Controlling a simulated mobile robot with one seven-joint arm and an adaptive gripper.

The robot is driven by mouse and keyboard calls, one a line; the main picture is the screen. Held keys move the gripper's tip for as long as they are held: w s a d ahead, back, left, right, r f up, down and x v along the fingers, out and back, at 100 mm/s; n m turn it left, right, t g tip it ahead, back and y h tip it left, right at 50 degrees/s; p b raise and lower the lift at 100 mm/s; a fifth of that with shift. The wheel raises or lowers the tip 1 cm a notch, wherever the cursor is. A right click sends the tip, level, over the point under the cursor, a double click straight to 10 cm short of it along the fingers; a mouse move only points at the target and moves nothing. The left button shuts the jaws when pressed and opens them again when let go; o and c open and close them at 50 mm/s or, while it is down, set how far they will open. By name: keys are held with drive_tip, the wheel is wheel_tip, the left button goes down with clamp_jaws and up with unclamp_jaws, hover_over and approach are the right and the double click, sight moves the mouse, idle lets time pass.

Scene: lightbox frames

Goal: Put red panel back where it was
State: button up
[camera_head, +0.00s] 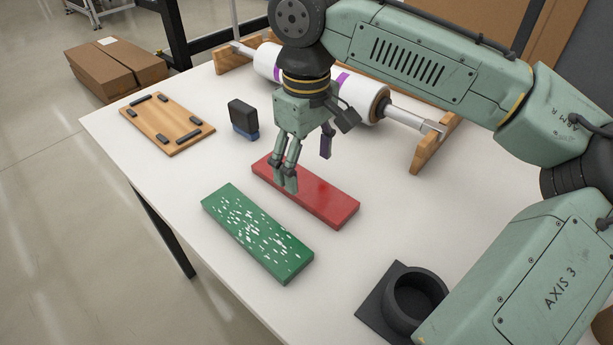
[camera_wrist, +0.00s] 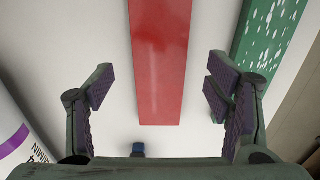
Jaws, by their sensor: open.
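The red panel (camera_head: 320,196) lies flat on the white table, beside a green panel with white specks (camera_head: 255,232). My gripper (camera_head: 307,168) is open and empty above the left end of the red panel. In the wrist view, the red panel (camera_wrist: 160,60) runs between the spread fingers from the top edge, and its near end shows between them. The green panel also shows at the upper right of the wrist view (camera_wrist: 268,35). I cannot tell the exact height of the fingers above the panel.
A wooden board with dark corner pads (camera_head: 163,121) lies at the table's left. A dark block with a blue base (camera_head: 243,118) stands near the red panel. A white roll on wooden supports (camera_head: 363,97) is behind my gripper. A black round holder (camera_head: 415,293) sits at front right.

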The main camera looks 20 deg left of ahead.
sight(306, 186)
wheel_tip(306, 186, up, 8)
drive_tip(key=shift+s+f, duration=0.1)
drive_tip(key=shift+f, duration=0.05)
idle(0.6)
